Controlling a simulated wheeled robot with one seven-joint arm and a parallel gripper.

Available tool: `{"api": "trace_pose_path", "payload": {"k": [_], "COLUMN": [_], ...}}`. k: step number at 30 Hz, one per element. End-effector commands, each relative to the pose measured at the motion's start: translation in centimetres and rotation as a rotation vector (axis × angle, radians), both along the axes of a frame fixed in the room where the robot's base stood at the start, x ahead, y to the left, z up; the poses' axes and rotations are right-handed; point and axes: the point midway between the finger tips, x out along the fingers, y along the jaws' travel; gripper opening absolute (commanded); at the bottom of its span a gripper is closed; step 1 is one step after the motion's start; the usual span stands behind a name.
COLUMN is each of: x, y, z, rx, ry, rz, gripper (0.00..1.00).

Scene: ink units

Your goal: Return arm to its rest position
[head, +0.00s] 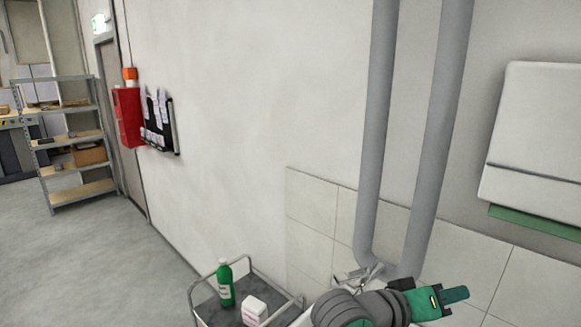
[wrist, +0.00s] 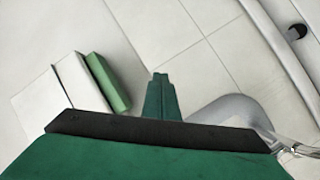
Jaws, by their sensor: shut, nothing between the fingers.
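My gripper (head: 455,296) is at the bottom right of the head view, at the end of my grey arm, pointing right in front of the tiled wall. Its green fingers are together with nothing between them. In the wrist view the shut fingers (wrist: 160,95) stand up at the middle, with tiled wall beyond.
A trolley (head: 205,282) holds a green bottle (head: 225,285) and a white container (head: 254,311), left of my arm. Grey pipes (head: 425,150) run down the wall behind my arm. A white wall dispenser (head: 535,130) hangs at right. A shelf rack (head: 85,188) stands far left beside open floor.

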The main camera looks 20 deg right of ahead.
Motion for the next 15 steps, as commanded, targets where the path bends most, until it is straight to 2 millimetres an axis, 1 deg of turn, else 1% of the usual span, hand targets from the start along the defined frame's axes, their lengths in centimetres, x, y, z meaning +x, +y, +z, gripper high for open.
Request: {"api": "trace_pose_path", "payload": {"k": [1, 5, 8, 11, 15], "x": [0.7, 3.0, 4.7, 6.3, 8.2], "y": [0.3, 1.4, 2.7, 4.2, 6.8], "z": [-0.7, -2.0, -3.4, -5.0, -7.9], "rx": [-0.041, -0.138, -0.202, -0.253, -0.305], "ry": [0.022, 0.050, 0.066, 0.077, 0.083], "rz": [0.033, 0.131, 0.215, 0.307, 0.441], "gripper": [0.00, 0.00, 0.00, 0.00, 0.00]}}
